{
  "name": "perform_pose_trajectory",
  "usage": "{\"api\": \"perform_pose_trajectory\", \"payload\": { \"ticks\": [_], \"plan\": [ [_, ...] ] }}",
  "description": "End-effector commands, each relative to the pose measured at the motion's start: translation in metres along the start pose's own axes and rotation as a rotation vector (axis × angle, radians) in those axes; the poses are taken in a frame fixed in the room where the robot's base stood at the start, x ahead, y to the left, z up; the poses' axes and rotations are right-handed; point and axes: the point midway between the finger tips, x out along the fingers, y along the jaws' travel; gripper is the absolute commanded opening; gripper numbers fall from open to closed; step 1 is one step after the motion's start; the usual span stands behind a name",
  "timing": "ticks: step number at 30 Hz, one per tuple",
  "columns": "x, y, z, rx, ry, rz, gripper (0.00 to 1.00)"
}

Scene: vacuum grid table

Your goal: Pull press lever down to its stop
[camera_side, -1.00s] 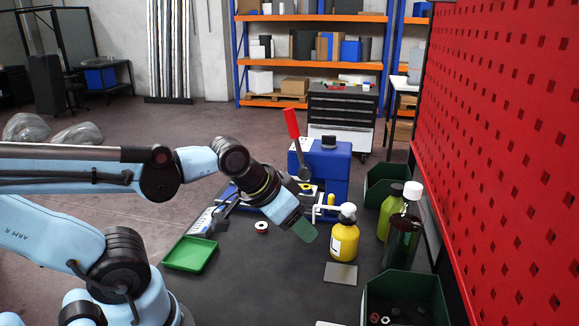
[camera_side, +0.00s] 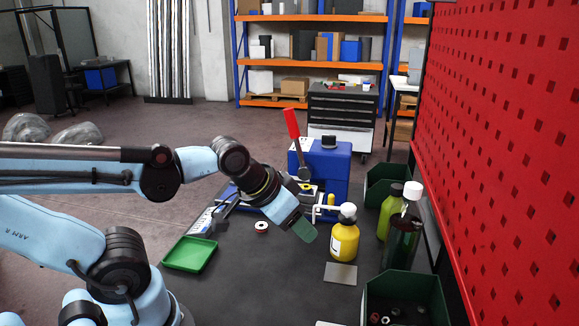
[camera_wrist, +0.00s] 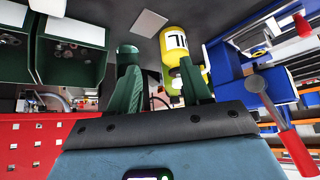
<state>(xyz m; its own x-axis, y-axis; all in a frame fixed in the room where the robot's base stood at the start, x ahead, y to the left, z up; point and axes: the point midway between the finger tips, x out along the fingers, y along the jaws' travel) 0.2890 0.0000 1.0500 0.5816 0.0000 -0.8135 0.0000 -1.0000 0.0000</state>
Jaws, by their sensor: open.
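The press (camera_side: 328,165) is a blue block at the back of the table, and it also shows at the right of the wrist view (camera_wrist: 228,72). Its lever has a red handle (camera_side: 292,125) on a grey arm and stands raised, leaning slightly left in the side view. The handle appears at the lower right of the wrist view (camera_wrist: 297,152), outside my fingers. My gripper (camera_side: 303,228) is in front of the press, below the handle, apart from it. In the wrist view my gripper (camera_wrist: 159,66) has its two green fingers spread with nothing held between them.
A yellow bottle (camera_side: 344,242) stands right of my gripper, with a grey plate (camera_side: 341,274) before it. Green and dark bottles (camera_side: 402,240) and green bins (camera_side: 405,287) line the right, beside the red pegboard (camera_side: 500,130). A green tray (camera_side: 190,255) lies left.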

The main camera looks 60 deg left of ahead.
Motion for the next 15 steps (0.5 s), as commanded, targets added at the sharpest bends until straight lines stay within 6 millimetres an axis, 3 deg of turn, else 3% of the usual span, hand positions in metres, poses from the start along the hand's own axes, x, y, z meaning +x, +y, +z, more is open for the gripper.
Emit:
{"api": "perform_pose_trajectory", "payload": {
  "ticks": [7, 11, 15],
  "plan": [
    [0.000, 0.000, 0.000, 0.000, 0.000, 0.000, 0.48],
    [-0.002, -0.001, -0.004, -0.004, -0.006, -0.005, 0.30],
    [-0.014, -0.006, -0.031, -0.028, -0.047, -0.037, 0.08]
  ]
}}
